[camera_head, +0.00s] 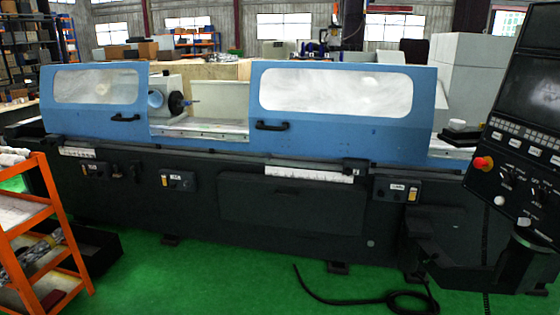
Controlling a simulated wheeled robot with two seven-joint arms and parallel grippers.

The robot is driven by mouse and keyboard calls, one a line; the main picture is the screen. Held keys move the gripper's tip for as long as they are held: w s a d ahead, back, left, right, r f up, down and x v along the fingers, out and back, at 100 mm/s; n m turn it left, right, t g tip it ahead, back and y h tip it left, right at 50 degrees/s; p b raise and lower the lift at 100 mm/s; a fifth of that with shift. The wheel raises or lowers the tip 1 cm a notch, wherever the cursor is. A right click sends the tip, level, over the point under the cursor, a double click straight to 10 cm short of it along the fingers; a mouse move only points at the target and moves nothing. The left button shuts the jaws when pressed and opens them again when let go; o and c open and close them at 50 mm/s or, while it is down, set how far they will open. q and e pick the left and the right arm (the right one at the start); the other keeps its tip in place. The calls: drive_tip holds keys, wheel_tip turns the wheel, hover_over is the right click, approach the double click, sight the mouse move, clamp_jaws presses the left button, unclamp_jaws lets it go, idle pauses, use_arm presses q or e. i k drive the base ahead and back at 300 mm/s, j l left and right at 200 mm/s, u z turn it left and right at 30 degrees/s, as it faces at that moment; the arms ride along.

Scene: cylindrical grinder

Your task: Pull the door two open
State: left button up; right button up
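The grinder has two blue sliding doors with pale windows. The smaller left door (100,116) has a black handle (125,118) near its right lower edge. The larger right door (340,134) has a black handle (271,126) near its left lower edge. A gap between the doors shows the wheel head (157,99) and a pale bed. No label shows which one is door two. Neither of my grippers is in view.
A control panel (520,160) with a red button stands close at the right. An orange shelf rack (48,240) stands at the front left, beside a black bin (95,256). A black cable (365,302) lies on the green floor (210,285), which is otherwise mostly clear before the machine.

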sight(296, 89)
drive_tip(key=i, duration=1.45)
drive_tip(key=i+z, duration=0.2)
drive_tip(key=i, duration=0.25)
drive_tip(key=i+j+z, duration=0.25)
drive_tip(key=i, duration=0.2)
drive_tip(key=i+j+z, duration=0.2)
drive_tip(key=i, duration=0.25)
drive_tip(key=i+j+z, duration=0.2)
drive_tip(key=i, duration=0.2)
